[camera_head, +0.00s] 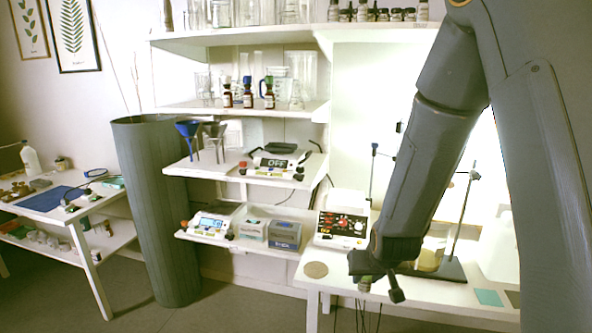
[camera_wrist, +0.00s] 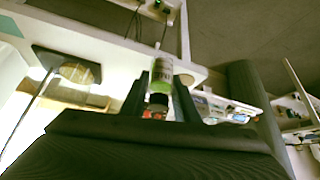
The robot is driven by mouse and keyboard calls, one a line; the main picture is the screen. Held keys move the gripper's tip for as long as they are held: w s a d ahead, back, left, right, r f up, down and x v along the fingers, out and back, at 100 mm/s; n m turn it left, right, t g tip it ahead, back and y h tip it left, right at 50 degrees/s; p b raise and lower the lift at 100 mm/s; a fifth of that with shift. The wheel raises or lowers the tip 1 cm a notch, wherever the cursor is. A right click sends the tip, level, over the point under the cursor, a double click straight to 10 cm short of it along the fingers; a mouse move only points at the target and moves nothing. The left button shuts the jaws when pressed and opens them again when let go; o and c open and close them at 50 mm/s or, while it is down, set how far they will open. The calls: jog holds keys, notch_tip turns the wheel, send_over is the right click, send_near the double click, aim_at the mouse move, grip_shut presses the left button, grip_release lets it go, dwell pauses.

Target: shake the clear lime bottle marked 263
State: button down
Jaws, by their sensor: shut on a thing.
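My gripper (camera_head: 378,280) is at the front edge of the white table in the head view. It is shut on a small clear bottle with a lime-green tint (camera_wrist: 161,72), which shows between the two dark fingers in the wrist view. The bottle has a pale label with dark marks too small to read, and a dark cap on the side nearer my wrist.
A round cork mat (camera_head: 316,270) lies on the table left of my gripper. A white device with red controls (camera_head: 342,222) stands behind. A stand with a yellowish vessel (camera_head: 431,256) is close on the right.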

aim_at(364, 292)
notch_tip(364, 292, down, 6)
jog(key=shift+r, duration=0.15)
jog(key=shift+w+d, duration=0.1)
jog(key=shift+d, duration=0.05)
jog(key=shift+r, duration=0.1)
dwell(0.8)
